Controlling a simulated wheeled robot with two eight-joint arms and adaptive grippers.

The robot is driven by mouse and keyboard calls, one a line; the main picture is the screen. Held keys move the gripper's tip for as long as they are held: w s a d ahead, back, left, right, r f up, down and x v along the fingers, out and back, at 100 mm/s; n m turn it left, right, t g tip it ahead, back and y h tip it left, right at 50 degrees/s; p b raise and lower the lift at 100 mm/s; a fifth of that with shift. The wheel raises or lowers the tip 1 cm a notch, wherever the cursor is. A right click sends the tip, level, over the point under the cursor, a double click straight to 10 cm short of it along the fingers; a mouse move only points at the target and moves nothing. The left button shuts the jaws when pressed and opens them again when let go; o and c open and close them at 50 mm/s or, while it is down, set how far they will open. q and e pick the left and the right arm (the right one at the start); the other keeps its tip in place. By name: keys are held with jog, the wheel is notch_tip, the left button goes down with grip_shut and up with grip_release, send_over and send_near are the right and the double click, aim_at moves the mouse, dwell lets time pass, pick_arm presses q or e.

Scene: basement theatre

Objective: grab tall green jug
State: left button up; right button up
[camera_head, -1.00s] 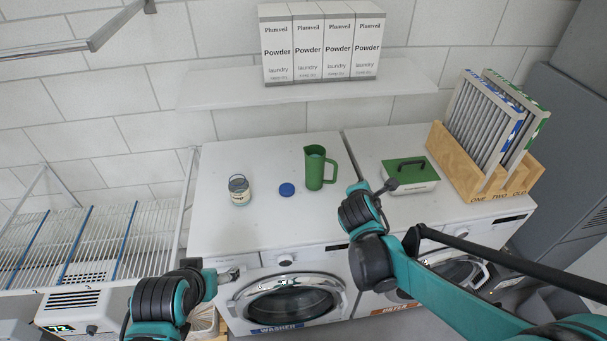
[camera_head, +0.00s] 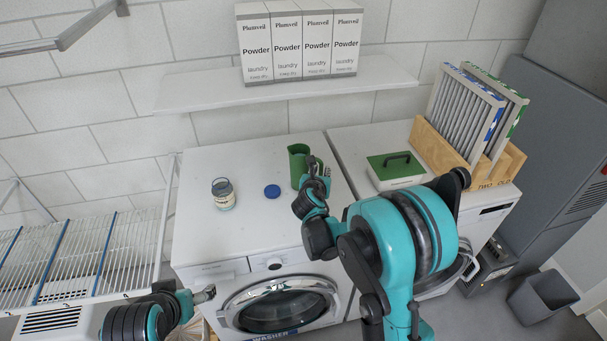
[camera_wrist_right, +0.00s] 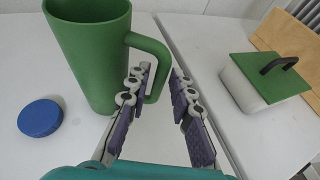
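The tall green jug (camera_head: 297,163) stands upright on the white washer top, partly hidden behind my right gripper (camera_head: 319,178) in the head view. In the right wrist view the jug (camera_wrist_right: 88,50) is at the upper left, its handle pointing right. There my right gripper (camera_wrist_right: 160,74) is open, its fingers apart at the handle. The left finger overlaps the handle loop and the right finger is clear to its right; contact cannot be told. My left gripper (camera_head: 205,294) is low in front of the washer, away from the jug; its fingers are too small to read.
A blue lid (camera_head: 272,191) and a glass jar (camera_head: 223,194) stand left of the jug. A green-lidded white box (camera_head: 396,170) is to the right, near a wooden rack (camera_head: 443,147) holding filters. A shelf (camera_head: 200,97) with powder boxes (camera_head: 299,42) hangs above.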

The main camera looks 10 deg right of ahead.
jog(key=shift+x, duration=0.9)
jog(key=shift+s+r, duration=0.1)
jog(key=shift+c, duration=0.6)
grip_shut()
jog(key=shift+r, duration=0.1)
